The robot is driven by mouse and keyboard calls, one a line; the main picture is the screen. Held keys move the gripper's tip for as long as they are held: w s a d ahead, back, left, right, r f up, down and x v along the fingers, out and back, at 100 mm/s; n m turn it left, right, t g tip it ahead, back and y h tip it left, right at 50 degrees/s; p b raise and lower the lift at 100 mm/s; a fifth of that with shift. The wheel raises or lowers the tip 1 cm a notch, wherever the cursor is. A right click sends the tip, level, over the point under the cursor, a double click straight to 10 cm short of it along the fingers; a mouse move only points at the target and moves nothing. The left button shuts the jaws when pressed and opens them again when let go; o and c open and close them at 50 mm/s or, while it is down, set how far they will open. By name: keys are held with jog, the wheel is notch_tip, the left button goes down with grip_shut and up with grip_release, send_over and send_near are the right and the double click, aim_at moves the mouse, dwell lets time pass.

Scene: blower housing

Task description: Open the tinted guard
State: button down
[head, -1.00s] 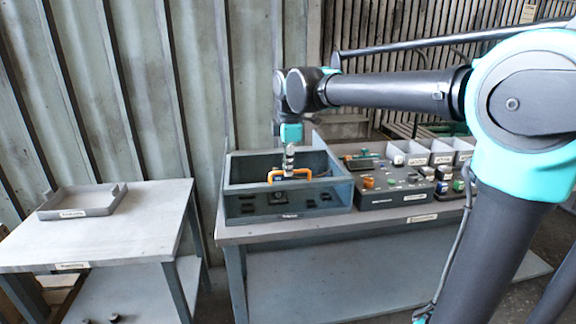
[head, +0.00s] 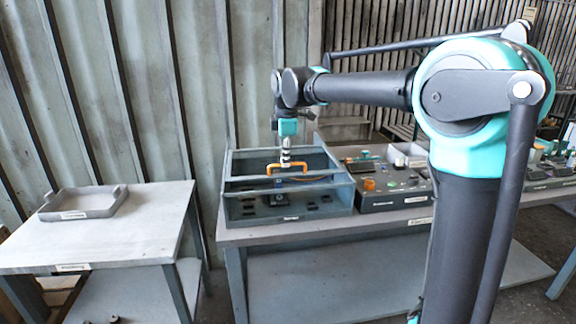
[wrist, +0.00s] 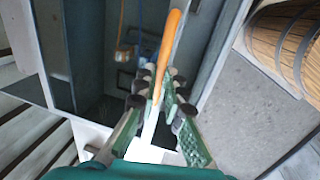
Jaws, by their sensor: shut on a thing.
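The tinted guard (head: 250,189) covers the grey box-like blower housing (head: 240,212) at the left end of the workbench. Dark parts show inside the housing through the tinted panel. The fingertips' exact contact is partly hidden.
A dark control panel (head: 395,188) with buttons and small bins stands right of the housing. A side table (head: 120,235) at the left holds a shallow grey tray (head: 84,204). A corrugated wall stands close behind. A wooden barrel (wrist: 285,45) shows in the wrist view.

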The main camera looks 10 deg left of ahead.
send_over(279, 156)
jog(key=shift+w+a, duration=0.1)
jog(key=shift+w, duration=0.1)
dwell(0.3)
jog(key=c, duration=1.6)
grip_release()
notch_tip(279, 156, up, 12)
jog(key=s, duration=0.2)
jog(key=shift+d, duration=0.35)
jog(key=shift+s+f, duration=0.15)
